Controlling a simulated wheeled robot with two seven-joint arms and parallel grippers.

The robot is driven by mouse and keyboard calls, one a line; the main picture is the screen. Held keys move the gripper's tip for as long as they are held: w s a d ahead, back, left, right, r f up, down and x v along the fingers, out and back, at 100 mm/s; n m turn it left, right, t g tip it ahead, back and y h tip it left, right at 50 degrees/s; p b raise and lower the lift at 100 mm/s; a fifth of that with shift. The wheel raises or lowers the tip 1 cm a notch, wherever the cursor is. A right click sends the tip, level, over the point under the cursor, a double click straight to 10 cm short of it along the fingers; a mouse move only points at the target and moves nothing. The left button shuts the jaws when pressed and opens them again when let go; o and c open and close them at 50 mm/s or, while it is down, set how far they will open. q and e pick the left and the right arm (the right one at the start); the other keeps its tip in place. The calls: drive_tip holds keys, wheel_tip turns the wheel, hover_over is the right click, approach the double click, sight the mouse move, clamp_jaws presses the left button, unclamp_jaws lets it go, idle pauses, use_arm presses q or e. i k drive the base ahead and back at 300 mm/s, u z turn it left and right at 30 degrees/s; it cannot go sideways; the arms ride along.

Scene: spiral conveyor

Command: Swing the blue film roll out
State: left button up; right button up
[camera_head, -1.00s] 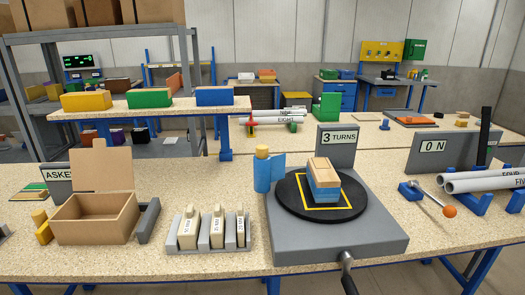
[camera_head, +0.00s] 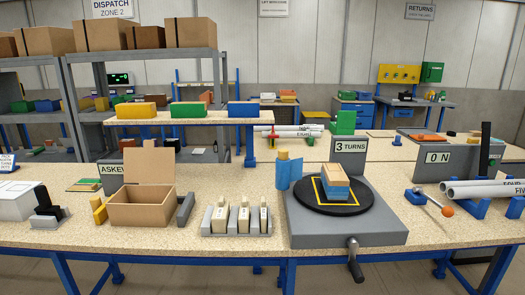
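The blue film roll (camera_head: 283,171) stands upright at the back left corner of the grey turntable unit (camera_head: 340,235). It has a tan top, and a light blue sheet of film hangs at its right side. The black round plate (camera_head: 315,201) carries a stack of blue and tan blocks (camera_head: 334,184) inside a yellow square outline. The film looks apart from the stack. A dark crank handle (camera_head: 354,262) sticks out at the unit's front. A sign behind reads "3 TURNS" (camera_head: 350,147). Neither of my grippers shows.
An open cardboard box (camera_head: 140,214) and a grey rack with several tan tagged pieces (camera_head: 237,220) stand left of the turntable. To the right are a rod with an orange ball (camera_head: 447,211), white tubes (camera_head: 485,189) and an "ON" sign (camera_head: 437,162). The front bench strip is clear.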

sight(288, 172)
drive_tip(key=u, duration=0.55)
drive_tip(key=i, duration=0.8)
drive_tip(key=u, duration=0.25)
